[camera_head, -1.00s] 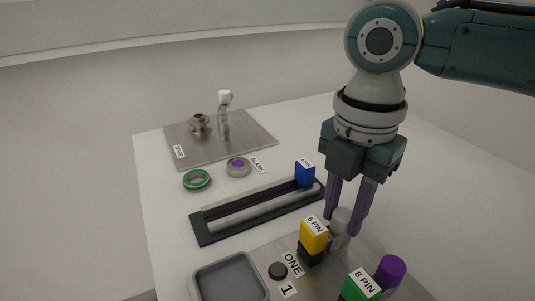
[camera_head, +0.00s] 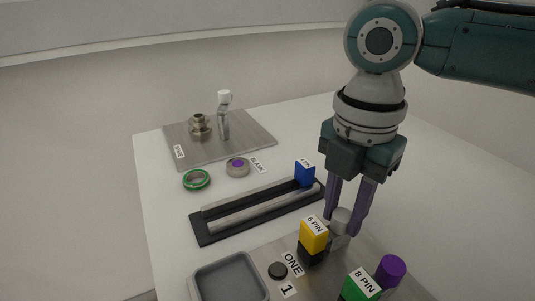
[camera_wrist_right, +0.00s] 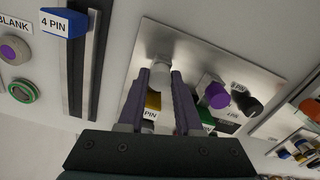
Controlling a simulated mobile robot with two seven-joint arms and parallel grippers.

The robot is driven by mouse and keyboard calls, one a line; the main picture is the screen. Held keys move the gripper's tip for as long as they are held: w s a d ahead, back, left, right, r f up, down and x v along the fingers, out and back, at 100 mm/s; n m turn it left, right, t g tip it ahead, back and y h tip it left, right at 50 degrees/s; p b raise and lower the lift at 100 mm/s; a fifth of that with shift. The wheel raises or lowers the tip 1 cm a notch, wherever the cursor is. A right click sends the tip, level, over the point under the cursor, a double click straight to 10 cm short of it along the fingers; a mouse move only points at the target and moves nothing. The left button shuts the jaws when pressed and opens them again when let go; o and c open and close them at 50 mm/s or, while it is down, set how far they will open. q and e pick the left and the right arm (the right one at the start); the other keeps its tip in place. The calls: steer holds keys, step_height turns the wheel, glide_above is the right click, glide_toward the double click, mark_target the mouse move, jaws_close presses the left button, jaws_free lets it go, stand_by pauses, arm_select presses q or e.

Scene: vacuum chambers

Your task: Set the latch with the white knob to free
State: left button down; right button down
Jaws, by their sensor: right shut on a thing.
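A short, pale grey-white knob (camera_head: 341,219) stands at the back of the metal plate (camera_head: 240,264) nearest me. My right gripper (camera_head: 344,228) comes down from above, with its two purple fingers on either side of this knob and shut on it. In the right wrist view the fingers (camera_wrist_right: 161,80) close around a pale metal cylinder (camera_wrist_right: 160,66) at their tips. A tall post with a white top (camera_head: 224,98) stands on the far metal plate; no gripper is near it. I cannot read a latch setting. My left gripper is not in view.
A yellow 6 PIN block (camera_head: 314,234) stands close left of the gripper. A green 8 PIN block (camera_head: 360,286) and a purple-topped cylinder (camera_head: 391,269) are in front. A black rail tray (camera_head: 207,237) with a blue 4 PIN block (camera_head: 304,173) lies behind.

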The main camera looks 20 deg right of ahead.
steer(key=shift+d+r+p, duration=0.25)
steer(key=shift+d+p, duration=0.55)
steer(key=shift+d, duration=0.2)
steer(key=shift+w+d+f, duration=0.1)
steer(key=shift+d+f, duration=0.05)
steer(key=c, duration=0.6)
jaws_free()
step_height(320, 180, up, 10)
steer(key=shift+f+p, duration=0.1)
steer(key=shift+p, duration=0.5)
